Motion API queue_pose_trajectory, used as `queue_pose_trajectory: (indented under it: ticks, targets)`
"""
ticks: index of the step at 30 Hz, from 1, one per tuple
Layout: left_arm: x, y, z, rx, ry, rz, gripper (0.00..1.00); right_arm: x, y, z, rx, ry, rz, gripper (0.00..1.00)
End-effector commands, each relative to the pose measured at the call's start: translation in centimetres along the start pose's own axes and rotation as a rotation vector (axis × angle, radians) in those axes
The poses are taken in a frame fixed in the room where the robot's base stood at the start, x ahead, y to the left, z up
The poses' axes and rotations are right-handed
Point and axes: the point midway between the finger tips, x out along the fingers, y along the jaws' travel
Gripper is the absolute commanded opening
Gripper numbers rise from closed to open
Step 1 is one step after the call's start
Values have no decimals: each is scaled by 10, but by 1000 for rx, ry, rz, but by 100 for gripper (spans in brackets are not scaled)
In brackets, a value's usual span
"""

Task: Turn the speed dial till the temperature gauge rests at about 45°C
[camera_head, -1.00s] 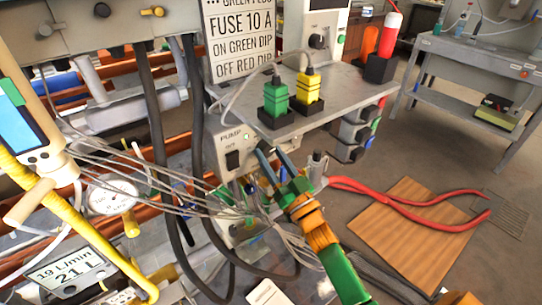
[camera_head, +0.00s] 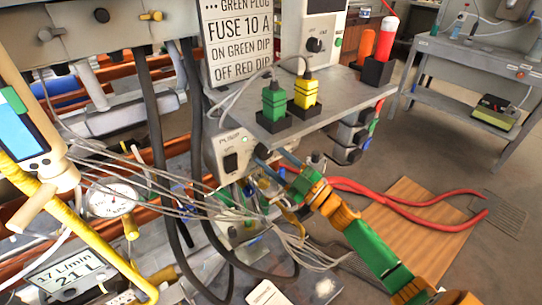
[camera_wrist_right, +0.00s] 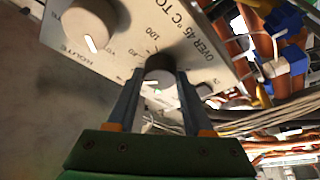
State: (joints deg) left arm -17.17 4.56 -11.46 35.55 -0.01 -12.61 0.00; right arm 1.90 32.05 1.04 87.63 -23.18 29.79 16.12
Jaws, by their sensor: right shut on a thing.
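My right gripper (camera_head: 270,162) reaches in from the lower right to the front of the grey pump box (camera_head: 232,160) under the shelf. In the right wrist view its two fingers (camera_wrist_right: 162,82) are shut on a dark round dial (camera_wrist_right: 159,66), one on each side. Numbers such as 80 and 100 are printed around this dial, beside the text "OVER 45°C TO". The dial's pointer is hidden. A round white gauge (camera_head: 112,200) stands among the pipes at the left of the head view. Its needle and scale are too small to read. My left gripper is not in view.
A second, pale dial (camera_wrist_right: 90,25) with a white mark is on the same panel. A sign (camera_head: 70,272) shows 17 L/min and 21 L. Thin wires hang near my gripper. Plugs stand on the shelf (camera_head: 345,90).

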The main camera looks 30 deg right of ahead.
Motion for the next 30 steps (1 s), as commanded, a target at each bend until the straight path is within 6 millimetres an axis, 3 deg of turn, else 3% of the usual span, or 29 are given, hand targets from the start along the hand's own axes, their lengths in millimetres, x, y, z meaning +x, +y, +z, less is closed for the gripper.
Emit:
queue_pose_trajectory:
  ticks: [12, 28, 29, 30]
  targets:
    - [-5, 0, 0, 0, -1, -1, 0, 0, 1, 0, -147, -2, -62, 0]
    - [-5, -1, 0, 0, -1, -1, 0, 0, 0, 1, -164, -2, -69, 0]
    - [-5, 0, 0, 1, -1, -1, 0, 0, 0, 1, -164, -2, -69, 56]
    - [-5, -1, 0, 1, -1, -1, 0, 0, 0, 1, -163, -2, -69, 67]
